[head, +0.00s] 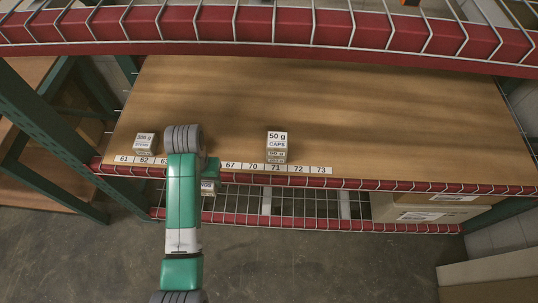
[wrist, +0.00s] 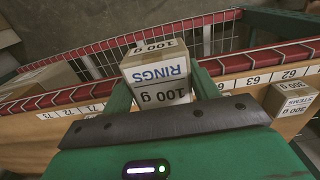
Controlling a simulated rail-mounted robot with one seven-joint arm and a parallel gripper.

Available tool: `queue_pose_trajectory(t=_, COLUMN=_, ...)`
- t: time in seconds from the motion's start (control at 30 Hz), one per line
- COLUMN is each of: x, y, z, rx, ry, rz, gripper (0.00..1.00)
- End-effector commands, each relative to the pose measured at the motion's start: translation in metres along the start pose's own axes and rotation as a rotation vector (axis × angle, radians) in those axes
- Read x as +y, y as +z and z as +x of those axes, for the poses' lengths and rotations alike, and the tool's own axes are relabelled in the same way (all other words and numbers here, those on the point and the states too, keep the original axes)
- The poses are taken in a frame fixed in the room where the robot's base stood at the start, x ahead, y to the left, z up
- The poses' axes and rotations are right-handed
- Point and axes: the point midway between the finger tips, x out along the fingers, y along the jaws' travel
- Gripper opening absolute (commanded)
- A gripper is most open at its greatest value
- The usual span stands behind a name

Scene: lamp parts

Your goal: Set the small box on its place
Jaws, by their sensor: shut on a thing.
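In the head view only a bit of the held box (head: 208,187) shows beside my green arm, by the shelf's front edge; the rest is hidden. The wooden shelf (head: 350,110) has a strip of number labels (head: 275,168) along its front. The labels between 63 and 67 are hidden by my arm.
A "50 g CAPS" box (head: 277,147) stands behind label 71. A "300 g" box (head: 145,143) stands behind label 62, also in the wrist view (wrist: 294,101). A red beam with wire mesh (head: 270,25) crosses above. The shelf's middle and right are clear.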

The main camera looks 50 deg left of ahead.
Motion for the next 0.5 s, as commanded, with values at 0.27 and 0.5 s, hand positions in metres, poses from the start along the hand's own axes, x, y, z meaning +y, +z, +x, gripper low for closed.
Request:
queue_pose_trajectory(t=0.27, x=0.002, y=-0.016, z=0.006, rx=0.001, ry=0.0, rz=-0.001, gripper=0.35)
queue_pose_trajectory(t=0.5, x=0.028, y=-0.088, z=0.016, rx=0.002, ry=-0.002, rz=-0.001, gripper=0.35)
